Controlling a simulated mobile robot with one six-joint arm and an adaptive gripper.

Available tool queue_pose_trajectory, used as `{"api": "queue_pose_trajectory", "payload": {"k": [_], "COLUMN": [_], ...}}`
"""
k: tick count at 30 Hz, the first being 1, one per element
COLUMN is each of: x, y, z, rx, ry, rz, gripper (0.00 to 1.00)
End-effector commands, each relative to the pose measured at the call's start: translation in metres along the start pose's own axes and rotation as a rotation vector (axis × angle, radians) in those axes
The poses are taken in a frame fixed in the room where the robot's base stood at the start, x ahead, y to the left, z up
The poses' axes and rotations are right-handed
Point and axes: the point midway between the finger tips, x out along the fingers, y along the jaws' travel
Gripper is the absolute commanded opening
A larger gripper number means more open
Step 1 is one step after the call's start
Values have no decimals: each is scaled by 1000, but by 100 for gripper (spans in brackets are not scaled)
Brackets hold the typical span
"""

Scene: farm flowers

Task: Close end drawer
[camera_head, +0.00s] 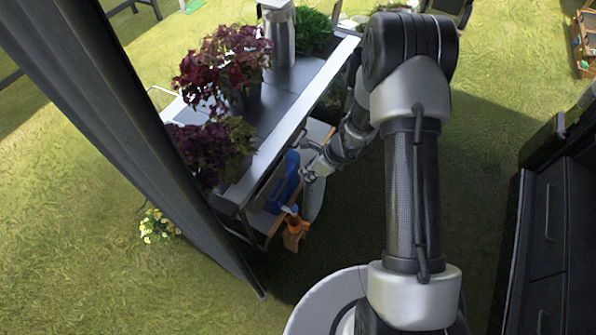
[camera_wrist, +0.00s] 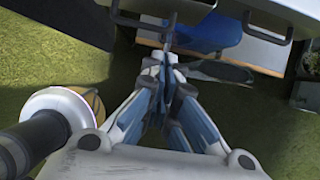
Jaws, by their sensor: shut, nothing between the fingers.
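A grey metal work table (camera_head: 296,112) stands left of my arm in the head view. In the wrist view its underside edge carries a left drawer handle (camera_wrist: 170,30) and a right drawer handle (camera_wrist: 268,30). I cannot tell which handle belongs to the end drawer, or how far that drawer stands out. My gripper (camera_head: 312,172) is beside the table's long side, below the top. In the wrist view my gripper (camera_wrist: 168,62) is shut and empty, its tips just below the left handle. Whether they touch anything is unclear.
Purple-leaved plants (camera_head: 222,70) and a metal canister (camera_head: 281,38) stand on the table. A blue item (camera_head: 284,184) and an orange-handled tool (camera_head: 295,230) are below its top. A dark drawer cabinet (camera_head: 545,240) stands at right. Open grass (camera_head: 480,160) lies between.

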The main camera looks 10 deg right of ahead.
Motion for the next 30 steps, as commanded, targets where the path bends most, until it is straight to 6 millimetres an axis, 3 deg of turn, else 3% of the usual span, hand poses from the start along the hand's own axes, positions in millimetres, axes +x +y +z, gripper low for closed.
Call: {"api": "queue_pose_trajectory", "payload": {"k": [1,3,10,14,26,30], "x": [10,16,20,33,113,121], "y": [-9,-20,-46,-47,-50,-50], "z": [-18,-30,-45,-40,-14,7], "rx": [19,18,-8,-13,-13,-16], "ry": [-53,-146,-320,-324,-321,-321], "rz": [11,13,-41,-42,-40,-42], "gripper": [0,0,0,0,0,0]}}
